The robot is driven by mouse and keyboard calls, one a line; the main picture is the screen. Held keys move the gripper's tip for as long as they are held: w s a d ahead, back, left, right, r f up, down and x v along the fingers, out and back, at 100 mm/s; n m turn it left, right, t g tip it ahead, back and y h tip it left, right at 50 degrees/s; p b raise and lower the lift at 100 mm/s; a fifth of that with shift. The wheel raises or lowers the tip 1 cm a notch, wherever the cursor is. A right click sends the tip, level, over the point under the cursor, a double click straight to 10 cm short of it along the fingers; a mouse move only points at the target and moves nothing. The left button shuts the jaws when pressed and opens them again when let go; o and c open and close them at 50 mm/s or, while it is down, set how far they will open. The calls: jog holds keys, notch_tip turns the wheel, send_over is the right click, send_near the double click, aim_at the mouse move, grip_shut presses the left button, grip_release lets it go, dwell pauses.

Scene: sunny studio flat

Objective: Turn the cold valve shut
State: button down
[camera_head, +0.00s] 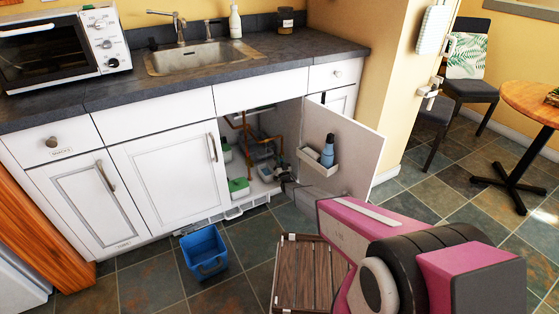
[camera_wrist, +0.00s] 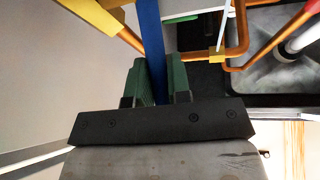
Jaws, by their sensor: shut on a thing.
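The blue lever of the cold valve (camera_wrist: 151,35) runs down from the top of the wrist view between my fingers. My gripper (camera_wrist: 160,78) has its two green finger pads shut on the lever, one on each side. The valve body is not clearly visible. Copper pipes (camera_wrist: 236,35) show to the right of the lever. The lever cannot be made out there.
A green box (camera_head: 239,186) is at the cabinet's front. A blue bucket (camera_head: 204,254) and a slatted wooden stool (camera_head: 310,275) stand on the floor.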

dwell(0.4)
jog(key=c, duration=1.1)
grip_release()
jog(key=shift+f, duration=0.1)
